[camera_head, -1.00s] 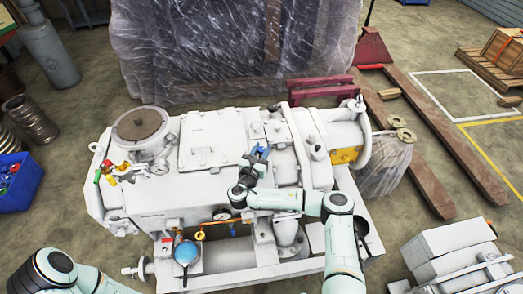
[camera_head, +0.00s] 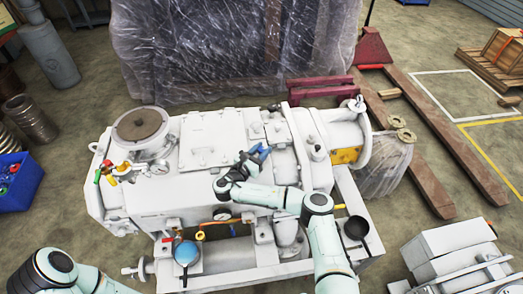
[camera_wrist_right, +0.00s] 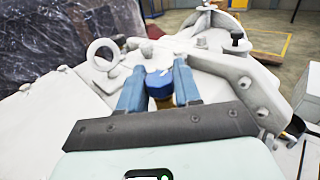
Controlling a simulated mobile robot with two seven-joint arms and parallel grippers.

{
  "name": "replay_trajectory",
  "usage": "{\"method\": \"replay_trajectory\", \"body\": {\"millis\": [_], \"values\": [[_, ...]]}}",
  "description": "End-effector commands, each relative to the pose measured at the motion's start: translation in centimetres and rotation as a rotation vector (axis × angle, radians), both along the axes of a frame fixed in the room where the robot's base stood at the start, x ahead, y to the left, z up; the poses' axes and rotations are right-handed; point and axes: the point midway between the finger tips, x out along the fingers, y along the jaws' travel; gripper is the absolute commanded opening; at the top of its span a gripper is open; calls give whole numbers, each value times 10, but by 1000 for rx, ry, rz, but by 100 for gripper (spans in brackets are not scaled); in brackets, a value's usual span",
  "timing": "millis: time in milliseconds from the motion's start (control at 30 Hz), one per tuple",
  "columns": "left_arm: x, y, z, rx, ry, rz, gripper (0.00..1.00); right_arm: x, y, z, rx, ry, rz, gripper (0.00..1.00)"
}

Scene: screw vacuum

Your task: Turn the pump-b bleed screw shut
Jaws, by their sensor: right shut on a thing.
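A blue-capped screw (camera_wrist_right: 158,84) with a brass-coloured lower part stands on the white pump in the right wrist view. My right gripper (camera_wrist_right: 158,88) has its two blue fingers on either side of the cap and is shut on it. In the head view my right gripper (camera_head: 259,155) is over the top of the large white pump (camera_head: 150,204), right of its flat cover plate; the screw is hidden there by the fingers. I see no label naming the screw. Only part of my left arm shows at the lower left; its gripper is out of view.
Red, green and yellow valves (camera_head: 113,172) and a gauge (camera_head: 160,168) are on the pump's left. A blue round-topped part (camera_head: 186,252) stands at the front. A black pan (camera_head: 357,228) lies at the front right.

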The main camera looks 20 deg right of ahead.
Motion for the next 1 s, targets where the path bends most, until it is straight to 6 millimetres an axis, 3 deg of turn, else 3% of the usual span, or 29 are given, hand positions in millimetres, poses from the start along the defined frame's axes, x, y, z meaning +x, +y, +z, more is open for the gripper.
{"method": "replay_trajectory", "body": {"millis": [33,67,133,833,1000], "values": [[2,0,2,0,-2,0,0,5,-1,15,-10,-30,2,3],[2,0,2,0,-2,0,0,5,-1,15,-10,-30,3,36],[2,0,2,0,-2,0,0,4,-1,15,-10,-30,1,57],[0,0,0,0,0,0,0,1,-2,8,-8,-20,-4,57],[-12,0,-9,0,13,0,0,-4,4,4,-7,-14,-1,57]]}}
